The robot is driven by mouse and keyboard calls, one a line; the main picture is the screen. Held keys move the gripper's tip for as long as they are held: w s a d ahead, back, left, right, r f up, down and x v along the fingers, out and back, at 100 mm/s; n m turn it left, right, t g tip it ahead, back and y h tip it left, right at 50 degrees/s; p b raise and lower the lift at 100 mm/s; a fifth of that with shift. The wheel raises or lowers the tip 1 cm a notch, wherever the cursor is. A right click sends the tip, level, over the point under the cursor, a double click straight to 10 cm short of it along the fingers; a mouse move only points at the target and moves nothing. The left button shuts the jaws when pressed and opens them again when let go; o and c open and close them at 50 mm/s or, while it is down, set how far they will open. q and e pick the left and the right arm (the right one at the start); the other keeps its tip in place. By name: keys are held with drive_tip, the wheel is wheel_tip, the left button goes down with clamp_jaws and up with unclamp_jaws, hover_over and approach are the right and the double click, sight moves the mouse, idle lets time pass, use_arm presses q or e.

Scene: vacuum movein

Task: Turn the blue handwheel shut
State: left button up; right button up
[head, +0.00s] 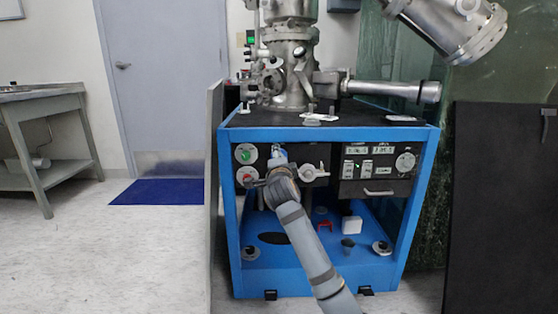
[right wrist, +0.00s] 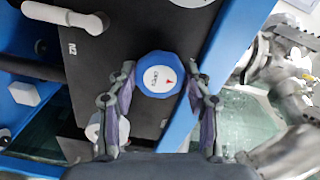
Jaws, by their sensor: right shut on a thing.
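The blue handwheel (right wrist: 158,82) has a round white cap with small lettering and a red mark. It sits on a dark panel between the fingers of my right gripper (right wrist: 160,70) in the right wrist view. The fingers are shut on its rim, one on each side. In the head view my right gripper (head: 276,170) is at the front of the blue-framed cabinet. It hides most of the handwheel there, and only a little blue (head: 279,154) shows above it. My left gripper is in neither view.
The dark panel (right wrist: 115,60) carries an N2 label and a pale lever handle (right wrist: 65,15). In the head view a green knob (head: 245,154) and a red knob (head: 246,174) are left of my gripper. A pale valve handle (head: 313,172) is close on its right.

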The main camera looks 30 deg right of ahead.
drive_tip(key=o, duration=1.2)
drive_tip(key=shift+c, duration=0.2)
drive_tip(key=v, duration=1.2)
